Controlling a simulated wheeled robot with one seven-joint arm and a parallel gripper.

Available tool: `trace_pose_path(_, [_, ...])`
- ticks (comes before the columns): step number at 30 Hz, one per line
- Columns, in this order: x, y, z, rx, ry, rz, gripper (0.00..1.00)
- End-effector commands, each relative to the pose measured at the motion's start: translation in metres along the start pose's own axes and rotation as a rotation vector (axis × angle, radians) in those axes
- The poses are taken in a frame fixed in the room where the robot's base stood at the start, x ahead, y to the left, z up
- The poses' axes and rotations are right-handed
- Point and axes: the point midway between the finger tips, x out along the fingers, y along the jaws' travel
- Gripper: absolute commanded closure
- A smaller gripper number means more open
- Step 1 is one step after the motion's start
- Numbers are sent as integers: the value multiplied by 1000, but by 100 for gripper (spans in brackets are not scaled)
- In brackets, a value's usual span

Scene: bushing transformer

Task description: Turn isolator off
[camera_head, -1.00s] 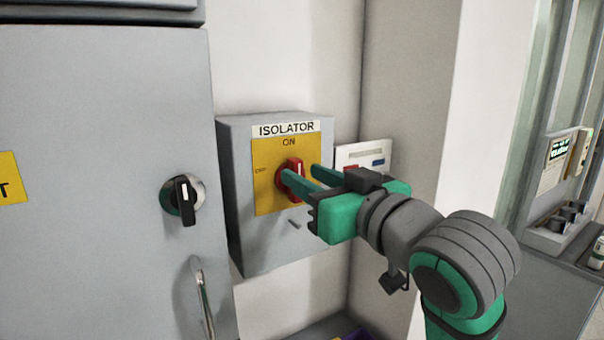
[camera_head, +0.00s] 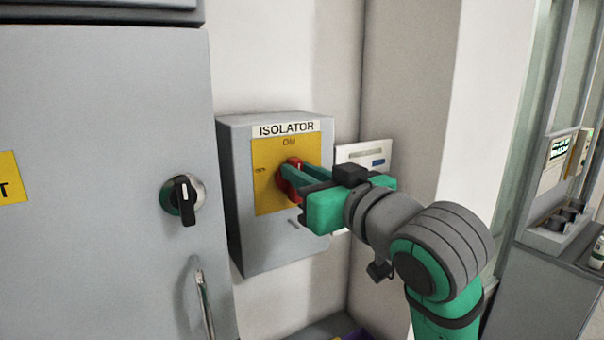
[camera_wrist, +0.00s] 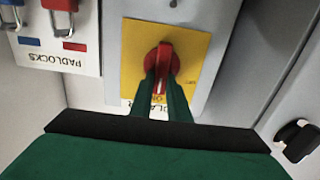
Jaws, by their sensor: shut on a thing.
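The isolator is a grey wall box (camera_head: 270,240) labelled "ISOLATOR", with a yellow plate (camera_head: 265,197) and a red rotary knob (camera_head: 290,170). "ON" is printed at the top of the plate. My gripper (camera_head: 297,180) reaches in from the right, and its two green fingers are shut on the knob's handle. In the wrist view the red knob (camera_wrist: 160,58) sits on the yellow plate (camera_wrist: 195,38), with its handle between my fingertips (camera_wrist: 161,85). The knob's handle looks about upright in the head view, though my fingers partly hide it.
A grey cabinet (camera_head: 90,230) with a black rotary switch (camera_head: 186,200) and a metal handle (camera_head: 203,300) stands at the left. A white padlock board (camera_head: 365,155) is on the wall just right of the isolator, close behind my gripper.

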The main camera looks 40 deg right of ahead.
Motion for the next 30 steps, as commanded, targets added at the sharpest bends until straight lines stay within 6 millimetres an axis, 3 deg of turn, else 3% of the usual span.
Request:
trace_pose_path(11, [0, -4, 0, -195, 0, 0, 100])
trace_pose_path(30, [0, -13, 6, -797, 0, 2, 100])
